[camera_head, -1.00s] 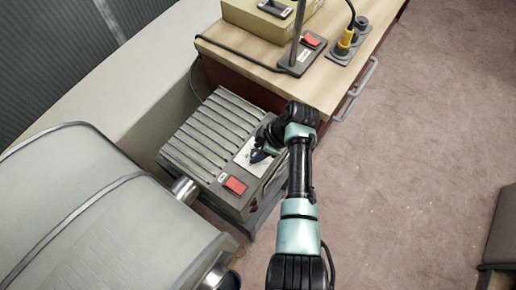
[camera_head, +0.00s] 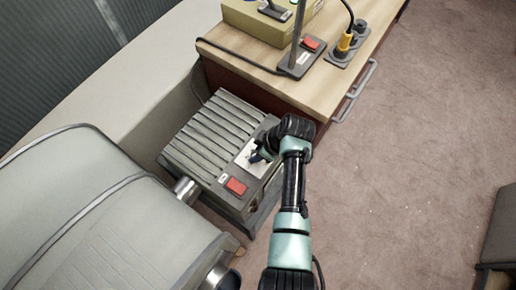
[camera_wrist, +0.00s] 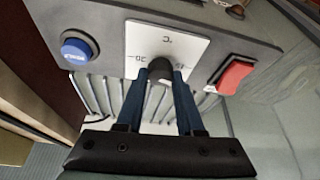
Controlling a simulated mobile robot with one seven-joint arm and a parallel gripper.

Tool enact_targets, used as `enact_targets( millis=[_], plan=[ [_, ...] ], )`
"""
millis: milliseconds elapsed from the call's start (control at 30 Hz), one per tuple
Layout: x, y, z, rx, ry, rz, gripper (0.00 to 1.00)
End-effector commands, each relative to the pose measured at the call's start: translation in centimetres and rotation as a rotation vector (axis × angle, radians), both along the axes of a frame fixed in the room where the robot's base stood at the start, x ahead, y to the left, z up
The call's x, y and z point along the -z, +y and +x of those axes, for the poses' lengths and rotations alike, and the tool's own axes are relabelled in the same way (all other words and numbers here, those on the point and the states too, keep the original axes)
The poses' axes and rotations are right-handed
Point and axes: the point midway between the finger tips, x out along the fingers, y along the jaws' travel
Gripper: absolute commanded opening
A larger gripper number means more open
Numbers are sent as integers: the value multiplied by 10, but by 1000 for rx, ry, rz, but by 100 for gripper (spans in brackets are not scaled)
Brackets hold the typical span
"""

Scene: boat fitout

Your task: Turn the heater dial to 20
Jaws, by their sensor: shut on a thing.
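The heater (camera_head: 200,143), a grey ribbed box, stands on the floor between the pale seat and the wooden cabinet. Its white dial plate (camera_wrist: 187,48) has a °C mark and printed numbers that are too small and tilted to read surely. The dark round dial (camera_wrist: 160,66) sits in the plate's middle. My gripper (camera_wrist: 160,76) has its two blue fingers on either side of the dial and is shut on it. In the head view my gripper (camera_head: 257,157) is at the plate, and my wrist partly hides it. The dial's pointer is not clear.
A red rocker switch (camera_wrist: 235,74) and a blue button (camera_wrist: 78,48) flank the dial plate. The pale seat (camera_head: 75,205) is close at left. The wooden cabinet (camera_head: 300,88) with a metal handle (camera_head: 357,92) stands behind.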

Motion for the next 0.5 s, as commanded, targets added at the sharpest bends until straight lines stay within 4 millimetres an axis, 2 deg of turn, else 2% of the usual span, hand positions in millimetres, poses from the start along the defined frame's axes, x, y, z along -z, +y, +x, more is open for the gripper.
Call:
enact_targets(
  millis=[500],
  plan=[
    [-2, 3, -3, 476, 1, -1, 0]
  ],
)
